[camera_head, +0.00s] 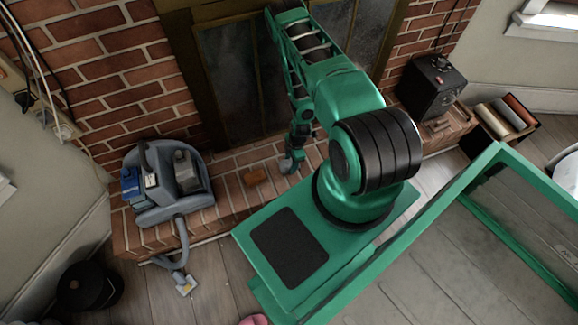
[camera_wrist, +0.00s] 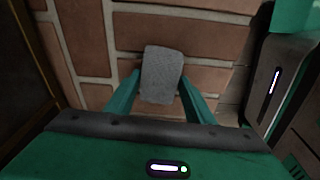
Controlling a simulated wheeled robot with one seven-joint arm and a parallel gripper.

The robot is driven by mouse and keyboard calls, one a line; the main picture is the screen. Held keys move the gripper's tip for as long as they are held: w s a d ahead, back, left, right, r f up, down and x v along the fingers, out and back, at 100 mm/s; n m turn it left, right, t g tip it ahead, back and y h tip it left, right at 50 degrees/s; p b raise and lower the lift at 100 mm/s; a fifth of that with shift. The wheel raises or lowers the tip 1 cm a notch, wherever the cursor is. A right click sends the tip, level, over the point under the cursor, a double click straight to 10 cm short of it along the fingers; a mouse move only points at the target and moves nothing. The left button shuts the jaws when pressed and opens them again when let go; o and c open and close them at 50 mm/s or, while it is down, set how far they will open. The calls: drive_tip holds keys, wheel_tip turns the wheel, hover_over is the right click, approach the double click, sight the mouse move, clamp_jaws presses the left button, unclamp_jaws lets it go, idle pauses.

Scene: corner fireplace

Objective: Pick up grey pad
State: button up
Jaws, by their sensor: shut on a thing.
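The grey pad (camera_wrist: 161,75) is a small, rough-textured rectangle in the wrist view. It sits between the two green fingers of my gripper (camera_wrist: 160,92), with the brick surface behind it. My gripper is shut on the pad. In the head view my gripper (camera_head: 289,163) is low over the brick hearth, and a small grey shape at its tip looks like the pad. Whether the pad touches the bricks cannot be told.
A blue-grey vacuum cleaner (camera_head: 165,185) stands further left. A black box (camera_head: 433,88) stands at right. Dark fireplace doors (camera_head: 240,80) rise behind.

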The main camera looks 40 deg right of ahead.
sight(289, 163)
drive_tip(key=shift+r, duration=0.15)
wheel_tip(289, 163, up, 4)
drive_tip(key=shift+r, duration=0.1)
drive_tip(key=s+a+r, duration=0.7)
drive_tip(key=s+a, duration=0.1)
drive_tip(key=shift+a, duration=0.2)
